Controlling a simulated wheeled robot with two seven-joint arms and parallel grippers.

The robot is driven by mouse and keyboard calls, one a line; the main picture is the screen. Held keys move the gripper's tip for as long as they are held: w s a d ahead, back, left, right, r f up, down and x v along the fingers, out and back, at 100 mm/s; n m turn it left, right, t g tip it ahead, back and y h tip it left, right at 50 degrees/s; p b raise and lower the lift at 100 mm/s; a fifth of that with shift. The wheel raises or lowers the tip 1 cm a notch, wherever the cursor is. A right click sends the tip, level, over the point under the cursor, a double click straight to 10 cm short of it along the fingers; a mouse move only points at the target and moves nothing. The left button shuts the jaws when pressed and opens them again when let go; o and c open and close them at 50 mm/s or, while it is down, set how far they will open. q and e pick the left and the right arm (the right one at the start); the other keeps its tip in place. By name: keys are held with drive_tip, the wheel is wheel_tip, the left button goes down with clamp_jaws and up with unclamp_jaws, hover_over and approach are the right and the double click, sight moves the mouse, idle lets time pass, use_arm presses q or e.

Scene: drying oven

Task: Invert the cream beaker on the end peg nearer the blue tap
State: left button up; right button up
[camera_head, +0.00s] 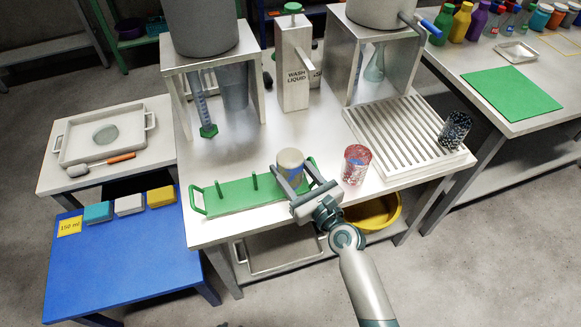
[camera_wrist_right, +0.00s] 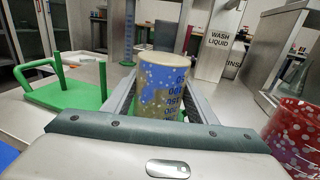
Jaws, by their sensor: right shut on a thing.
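The cream beaker (camera_head: 289,164) is upside down, its closed base facing up, with blue markings on its side; it also shows in the right wrist view (camera_wrist_right: 160,85). My right gripper (camera_head: 301,185) is shut on its sides. The beaker is at the right end of the green peg rack (camera_head: 235,196), the end nearer the blue tap (camera_head: 430,27). The end peg there is hidden, and I cannot tell whether the beaker rests on the rack. Bare pegs stand left of it, such as one in the right wrist view (camera_wrist_right: 103,80). My left gripper is out of view.
A red speckled beaker (camera_head: 356,165) stands just right of my right gripper. A dark patterned beaker (camera_head: 455,130) is on the ribbed draining board (camera_head: 400,138). The wash liquid box (camera_head: 294,70) and two tank stands are behind. Clear tabletop lies behind the rack.

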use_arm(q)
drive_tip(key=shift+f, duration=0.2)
use_arm(e)
drive_tip(key=shift+f, duration=0.3)
drive_tip(key=o, duration=1.2)
drive_tip(key=shift+o, duration=0.2)
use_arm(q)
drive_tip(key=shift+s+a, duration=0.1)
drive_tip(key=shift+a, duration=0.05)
use_arm(e)
drive_tip(key=shift+s+d, duration=0.1)
drive_tip(key=shift+s, duration=0.05)
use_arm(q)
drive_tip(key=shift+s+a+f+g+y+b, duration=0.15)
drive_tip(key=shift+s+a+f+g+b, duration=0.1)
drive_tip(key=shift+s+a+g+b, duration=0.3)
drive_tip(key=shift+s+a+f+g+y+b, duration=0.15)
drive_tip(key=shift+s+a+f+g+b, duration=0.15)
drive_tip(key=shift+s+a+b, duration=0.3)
use_arm(e)
drive_tip(key=v, duration=1.7)
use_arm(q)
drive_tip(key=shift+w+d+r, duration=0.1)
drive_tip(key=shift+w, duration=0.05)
